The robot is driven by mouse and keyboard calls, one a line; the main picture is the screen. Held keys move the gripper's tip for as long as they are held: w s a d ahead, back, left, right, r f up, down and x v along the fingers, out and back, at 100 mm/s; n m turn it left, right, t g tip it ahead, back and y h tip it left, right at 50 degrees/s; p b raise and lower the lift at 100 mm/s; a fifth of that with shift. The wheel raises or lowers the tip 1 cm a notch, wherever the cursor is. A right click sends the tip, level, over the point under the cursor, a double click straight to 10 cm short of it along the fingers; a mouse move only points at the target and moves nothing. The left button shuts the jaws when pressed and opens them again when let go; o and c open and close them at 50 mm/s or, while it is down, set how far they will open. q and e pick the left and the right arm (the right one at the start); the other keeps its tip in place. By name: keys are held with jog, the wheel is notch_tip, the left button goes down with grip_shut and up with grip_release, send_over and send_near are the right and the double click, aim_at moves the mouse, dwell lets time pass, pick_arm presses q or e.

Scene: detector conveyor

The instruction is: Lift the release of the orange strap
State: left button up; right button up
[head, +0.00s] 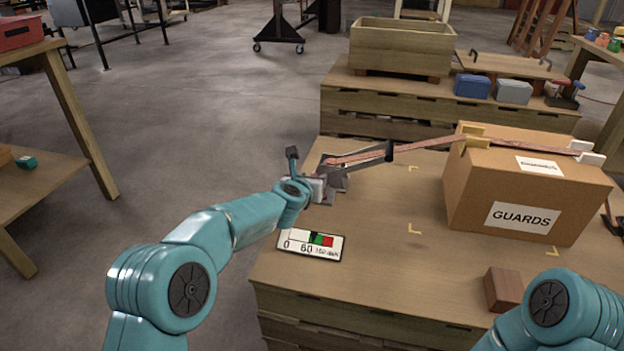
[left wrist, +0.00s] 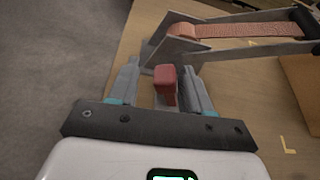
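The orange strap (head: 430,144), looking pinkish, runs from a grey metal ratchet (head: 333,181) at the table's left edge up over a cardboard box (head: 472,207). The ratchet's lever has a black grip (head: 389,151). My left gripper (head: 318,188) is at the ratchet's near end. In the left wrist view a red release tab (left wrist: 165,82) stands between my two open fingers (left wrist: 165,92), nearer the right finger, with a gap on the left. The strap (left wrist: 235,30) and ratchet frame (left wrist: 178,47) lie just beyond. My right arm shows at lower right; its gripper is out of view.
A gauge card (head: 311,243) lies near the table's left edge. A brown block (head: 503,289) sits at the front right. The box, labelled GUARDS, has corner protectors (head: 472,134) under the strap. The middle of the wooden table (head: 380,235) is clear. A wooden crate (head: 401,48) stands behind.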

pick_arm(q)
jog(key=shift+s+r, duration=0.15)
jog(key=shift+s, duration=0.15)
jog(key=b+v, duration=0.2)
jog(key=v, duration=0.2)
jog(key=shift+s+a, duration=0.1)
jog(key=shift+s, duration=0.3)
jog(key=v, duration=1.1)
jog(key=shift+b, duration=0.3)
pick_arm(e)
jog(key=w+f, duration=0.2)
jog(key=shift+d+f+t, duration=0.2)
jog(key=shift+f+t, duration=0.1)
jog(key=shift+t, duration=0.1)
jog(key=shift+s, duration=0.15)
